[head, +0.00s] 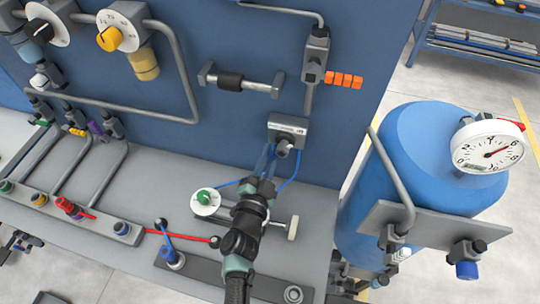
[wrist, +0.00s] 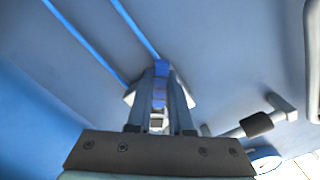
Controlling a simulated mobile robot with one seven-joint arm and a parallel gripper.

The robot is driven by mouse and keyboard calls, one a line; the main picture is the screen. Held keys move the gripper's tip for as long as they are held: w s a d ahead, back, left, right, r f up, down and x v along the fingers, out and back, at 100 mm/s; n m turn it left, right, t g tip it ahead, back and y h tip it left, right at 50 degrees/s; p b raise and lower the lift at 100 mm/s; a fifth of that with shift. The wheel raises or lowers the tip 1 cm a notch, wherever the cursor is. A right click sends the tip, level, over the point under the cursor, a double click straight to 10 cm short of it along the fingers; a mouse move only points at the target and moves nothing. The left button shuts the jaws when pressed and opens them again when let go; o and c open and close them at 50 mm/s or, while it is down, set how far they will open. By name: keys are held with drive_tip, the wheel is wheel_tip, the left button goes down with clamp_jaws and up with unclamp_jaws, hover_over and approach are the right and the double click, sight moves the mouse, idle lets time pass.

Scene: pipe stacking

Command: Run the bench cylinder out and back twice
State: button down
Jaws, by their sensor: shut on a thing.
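The bench cylinder (head: 272,220) lies on the grey bench, partly hidden behind my wrist, with a pale end plate (head: 293,228) at its right. A grey valve box (head: 288,127) is fixed to the blue panel above it, with a dark knob-like part (head: 283,149) on its underside. Thin blue tubes (head: 288,180) run down from the box. My gripper (head: 266,163) is just below the box. In the wrist view its fingers (wrist: 158,95) are shut on a small blue part (wrist: 160,72); I cannot tell exactly which part it is.
A dial with a green knob (head: 204,199) sits left of my wrist. A blue tank (head: 425,145) with a gauge (head: 488,148) stands at right. Orange parts (head: 343,80) stick out from the panel.

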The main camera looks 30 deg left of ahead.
idle(0.3)
drive_tip(key=c, duration=0.8)
unclamp_jaws()
drive_tip(key=shift+b+v, duration=0.75)
drive_tip(key=shift+v, duration=5.8)
